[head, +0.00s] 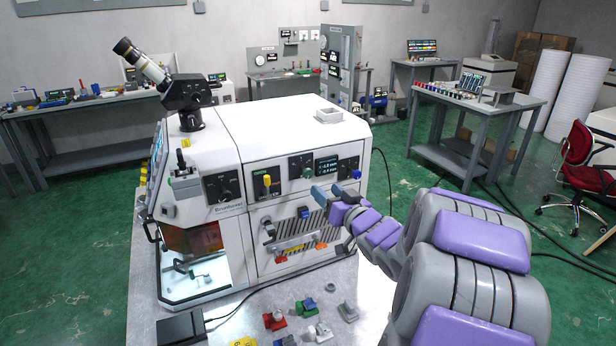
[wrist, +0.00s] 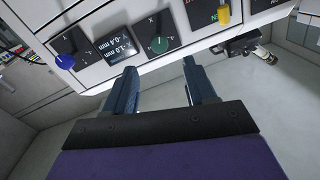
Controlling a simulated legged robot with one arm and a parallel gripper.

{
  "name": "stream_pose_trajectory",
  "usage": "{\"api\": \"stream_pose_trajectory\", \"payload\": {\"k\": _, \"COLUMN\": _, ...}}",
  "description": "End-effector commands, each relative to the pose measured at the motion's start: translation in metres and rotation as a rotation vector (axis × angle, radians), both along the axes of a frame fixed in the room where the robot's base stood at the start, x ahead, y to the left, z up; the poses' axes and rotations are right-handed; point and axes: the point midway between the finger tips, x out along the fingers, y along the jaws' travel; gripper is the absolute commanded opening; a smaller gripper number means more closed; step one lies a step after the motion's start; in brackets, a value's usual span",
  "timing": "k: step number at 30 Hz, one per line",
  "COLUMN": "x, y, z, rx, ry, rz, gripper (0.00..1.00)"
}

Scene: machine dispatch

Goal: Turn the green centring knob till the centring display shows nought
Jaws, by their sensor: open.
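The green knob (head: 308,172) is on the front panel of the white machine, just left of the small dark centring display (head: 327,166). In the wrist view the green knob (wrist: 159,45) lies beyond the tips and between the two fingers, and the display (wrist: 118,45) is upside down. Its small digits seem to read -1.0 mm and -0.4 mm. My gripper (head: 328,192) is open and empty, its blue-grey fingers just below the display and knob. In the wrist view my gripper (wrist: 159,68) points at the panel, fingers apart and not around the knob.
A blue knob (head: 356,174) sits right of the display, and a yellow knob (head: 267,181) is on the panel to the left. A slotted panel (head: 298,233) with coloured parts is below. Loose coloured pieces (head: 308,306) lie on the metal table in front.

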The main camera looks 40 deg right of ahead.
Motion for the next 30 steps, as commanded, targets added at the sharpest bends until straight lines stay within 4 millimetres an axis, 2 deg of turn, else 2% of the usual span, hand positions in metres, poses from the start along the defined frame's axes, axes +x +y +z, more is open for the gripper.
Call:
{"api": "stream_pose_trajectory", "payload": {"k": 9, "x": 0.062, "y": -0.020, "z": -0.005, "rx": 0.006, "ry": -0.001, "rz": 0.003, "gripper": 0.56}}
{"api": "stream_pose_trajectory", "payload": {"k": 15, "x": 0.092, "y": -0.025, "z": -0.006, "rx": 0.006, "ry": 0.002, "rz": 0.001, "gripper": 0.56}}
{"api": "stream_pose_trajectory", "payload": {"k": 21, "x": 0.108, "y": -0.021, "z": -0.002, "rx": 0.003, "ry": 0.000, "rz": 0.000, "gripper": 0.56}}
{"api": "stream_pose_trajectory", "payload": {"k": 30, "x": 0.111, "y": -0.027, "z": -0.003, "rx": 0.008, "ry": 0.001, "rz": -0.002, "gripper": 0.56}}
